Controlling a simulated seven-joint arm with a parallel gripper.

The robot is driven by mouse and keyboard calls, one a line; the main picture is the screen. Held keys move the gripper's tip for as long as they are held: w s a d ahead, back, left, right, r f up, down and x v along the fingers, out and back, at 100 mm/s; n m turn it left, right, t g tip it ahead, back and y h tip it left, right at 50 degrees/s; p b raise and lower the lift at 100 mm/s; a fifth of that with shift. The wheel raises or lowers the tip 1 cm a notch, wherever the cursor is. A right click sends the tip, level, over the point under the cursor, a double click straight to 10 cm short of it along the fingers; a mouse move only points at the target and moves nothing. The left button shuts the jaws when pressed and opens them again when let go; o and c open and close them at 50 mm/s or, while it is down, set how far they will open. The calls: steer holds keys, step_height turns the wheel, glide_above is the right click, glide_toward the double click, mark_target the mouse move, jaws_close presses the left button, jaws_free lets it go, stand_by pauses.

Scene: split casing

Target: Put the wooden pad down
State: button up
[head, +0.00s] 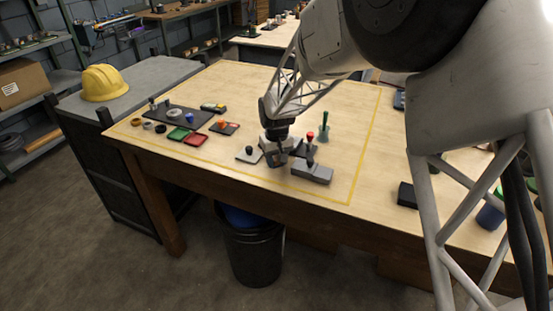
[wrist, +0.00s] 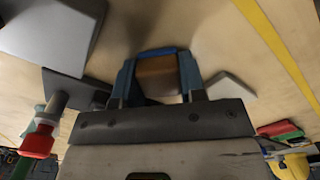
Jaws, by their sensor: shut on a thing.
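My gripper (wrist: 158,74) shows two blue fingers in the wrist view, shut on the wooden pad (wrist: 158,76), a small brown block between the fingertips. I cannot tell from these frames whether the pad touches the bench or hangs just above it. In the head view my gripper (head: 277,157) points down near the front edge of the bench, among grey parts. The pad cannot be made out there.
A grey block (head: 312,172) lies right of my gripper, and a pale plate with a dark knob (head: 249,154) left. A red-knobbed part (head: 310,137) and green-handled tool (head: 324,131) stand close behind. A dark mat (head: 178,117) holds small parts. The bench's back middle is clear.

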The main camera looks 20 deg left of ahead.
mark_target(276, 157)
steer(key=shift+f, duration=0.25)
steer(key=shift+s+d+f, duration=0.1)
steer(key=shift+f, duration=0.4)
steer(key=o, duration=0.8)
steer(key=shift+f, duration=0.15)
steer(key=shift+o, duration=0.4)
steer(key=shift+r, duration=0.8)
step_height(276, 157, up, 12)
steer(key=shift+r, duration=0.25)
